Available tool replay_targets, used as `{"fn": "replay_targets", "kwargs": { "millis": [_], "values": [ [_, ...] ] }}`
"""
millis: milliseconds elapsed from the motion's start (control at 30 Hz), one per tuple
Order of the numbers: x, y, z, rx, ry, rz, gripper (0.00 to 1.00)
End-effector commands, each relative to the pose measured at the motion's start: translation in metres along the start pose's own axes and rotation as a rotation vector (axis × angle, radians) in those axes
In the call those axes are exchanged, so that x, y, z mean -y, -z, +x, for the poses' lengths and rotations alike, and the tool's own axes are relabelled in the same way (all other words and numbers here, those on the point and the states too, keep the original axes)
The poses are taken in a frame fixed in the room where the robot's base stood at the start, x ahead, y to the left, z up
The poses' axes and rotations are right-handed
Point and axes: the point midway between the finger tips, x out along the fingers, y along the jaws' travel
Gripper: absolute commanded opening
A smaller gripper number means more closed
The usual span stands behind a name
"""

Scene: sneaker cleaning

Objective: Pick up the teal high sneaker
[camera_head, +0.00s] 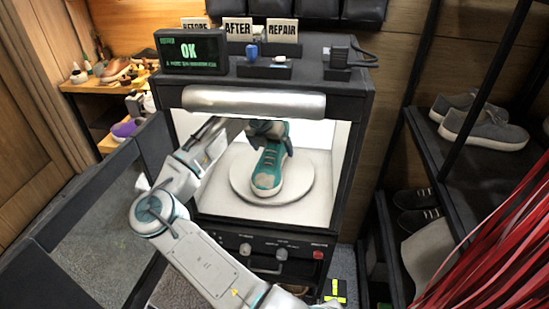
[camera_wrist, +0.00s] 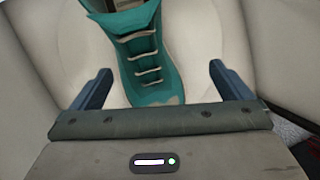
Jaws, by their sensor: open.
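The teal high sneaker (camera_head: 270,169) stands upright on a round white turntable (camera_head: 240,187) inside the lit cleaning cabinet, its pale toe toward the front. In the wrist view the sneaker's laced upper (camera_wrist: 150,55) lies ahead of my gripper, with its collar at the top of the picture. My gripper (camera_head: 268,130) is inside the cabinet, at the upper rear part of the sneaker. In the wrist view the two blue fingers of my gripper (camera_wrist: 162,84) stand wide apart, one on each side of the sneaker. The sole is hidden in the wrist view.
The cabinet's side walls and raised front panel (camera_head: 254,102) closely surround my arm. A dark door (camera_head: 100,235) stands open at the left. A screen reading OK (camera_head: 192,52) is on top. Grey shoes (camera_head: 484,128) sit on a rack at the right, beside red strips (camera_head: 495,255).

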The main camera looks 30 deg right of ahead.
Motion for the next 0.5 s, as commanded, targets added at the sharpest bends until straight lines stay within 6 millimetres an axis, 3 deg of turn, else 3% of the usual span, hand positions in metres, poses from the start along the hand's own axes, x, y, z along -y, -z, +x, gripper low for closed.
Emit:
{"fn": "replay_targets", "kwargs": {
  "millis": [100, 200, 500],
  "values": [
    [-0.021, -0.001, -0.005, 0.035, 0.007, 0.029, 0.98],
    [-0.030, 0.000, -0.005, 0.047, 0.005, 0.045, 0.98],
    [-0.031, -0.003, 0.021, 0.050, 0.004, 0.051, 0.98]
  ]
}}
